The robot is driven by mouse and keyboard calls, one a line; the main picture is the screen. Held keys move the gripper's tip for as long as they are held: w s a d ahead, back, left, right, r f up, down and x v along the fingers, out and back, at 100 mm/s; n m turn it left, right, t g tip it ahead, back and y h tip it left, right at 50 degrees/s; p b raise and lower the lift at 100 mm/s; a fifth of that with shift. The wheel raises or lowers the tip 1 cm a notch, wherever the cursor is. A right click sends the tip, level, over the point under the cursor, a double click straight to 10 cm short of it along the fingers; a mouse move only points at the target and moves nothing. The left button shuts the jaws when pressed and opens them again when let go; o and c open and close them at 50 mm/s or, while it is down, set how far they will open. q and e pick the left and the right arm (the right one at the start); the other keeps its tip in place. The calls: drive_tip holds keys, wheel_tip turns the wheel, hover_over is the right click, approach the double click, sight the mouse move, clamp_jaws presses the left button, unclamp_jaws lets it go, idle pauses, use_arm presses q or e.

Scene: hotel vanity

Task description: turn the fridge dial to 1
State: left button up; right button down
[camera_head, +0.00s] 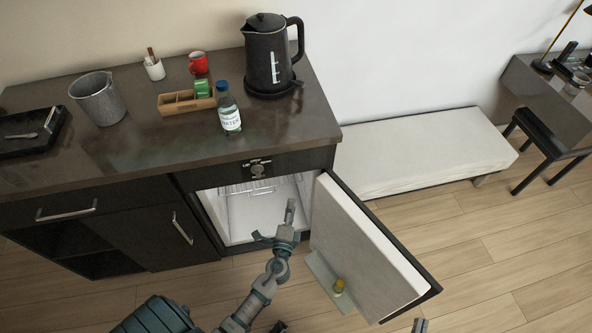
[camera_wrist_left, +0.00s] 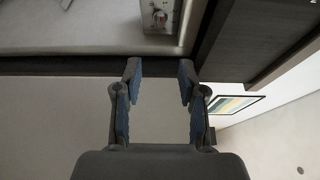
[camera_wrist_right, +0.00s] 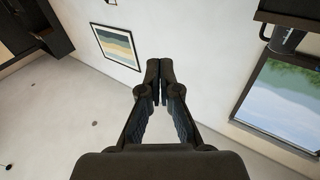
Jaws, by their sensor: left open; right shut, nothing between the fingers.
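The mini fridge (camera_head: 225,237) stands open under the counter, with its door (camera_head: 368,250) swung out to the right. In the left wrist view, a small panel with a round knob and red mark (camera_wrist_left: 160,16) sits beyond the fingertips, partly cut off by the top edge. My left gripper (camera_head: 277,224) is open and empty in front of the fridge opening, below the dial. My right gripper (camera_wrist_right: 158,68) is shut and empty, away from the fridge.
The counter (camera_head: 160,145) above holds a kettle (camera_head: 268,60), a bottle (camera_head: 228,110) and a bucket (camera_head: 98,98). A white bench (camera_head: 420,150) lies behind the door.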

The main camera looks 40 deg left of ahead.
use_arm(q)
drive_tip(key=b+x, duration=0.1)
drive_tip(key=x, duration=1.5)
drive_tip(key=shift+w+a, duration=0.15)
drive_tip(key=shift+w, duration=0.1)
use_arm(e)
wheel_tip(320, 180, up, 2)
drive_tip(key=shift+s+a+r+t, duration=0.15)
drive_tip(key=shift+t, duration=0.85)
drive_tip(key=shift+a, duration=0.1)
use_arm(q)
drive_tip(key=shift+a+f, duration=0.1)
drive_tip(key=shift+f, duration=0.05)
clamp_jaws()
use_arm(e)
drive_tip(key=shift+a, duration=0.1)
